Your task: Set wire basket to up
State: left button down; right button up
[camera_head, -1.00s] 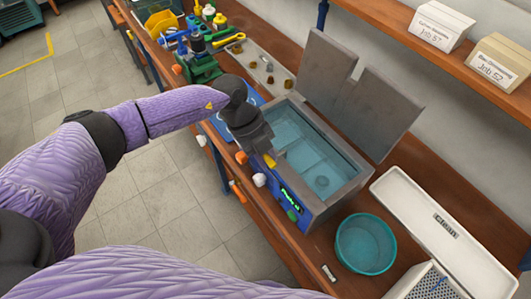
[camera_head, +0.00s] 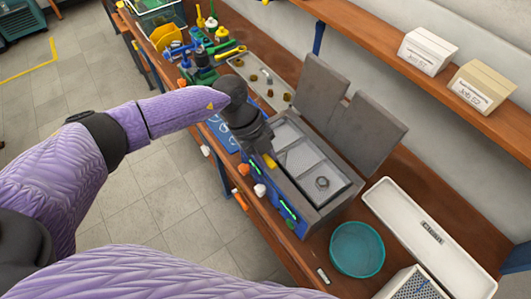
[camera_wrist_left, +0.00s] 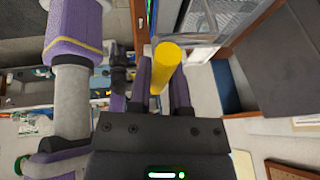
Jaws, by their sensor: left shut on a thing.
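The wire basket (camera_head: 305,163) shows as a grey tray with compartments in the opening of the blue and grey cleaner tank (camera_head: 328,213). A small round metal part (camera_head: 322,183) lies in its near compartment. My left gripper (camera_head: 264,150) is at the tank's left side, shut on the basket's yellow handle (camera_head: 270,161). In the left wrist view the yellow handle (camera_wrist_left: 167,62) stands between the two fingers, and wire mesh (camera_wrist_left: 213,20) shows beyond. No teal water is visible around the basket. My right gripper is out of view.
Two grey lid flaps (camera_head: 368,130) stand open behind the tank. A teal bowl (camera_head: 357,249) and a white tray marked Clean (camera_head: 410,215) lie to the right. Coloured tools (camera_head: 205,45) crowd the bench's far left. A shelf with two boxes (camera_head: 428,50) hangs above.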

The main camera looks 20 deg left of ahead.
pick_arm(q)
jog(key=c, duration=0.6)
grip_release()
jog(key=shift+r, duration=0.1)
jog(key=shift+r, duration=0.1)
jog(key=b+v, duration=0.1)
jog(key=v, duration=0.8)
jog(key=shift+a+r, duration=0.2)
jog(key=shift+r, duration=0.1)
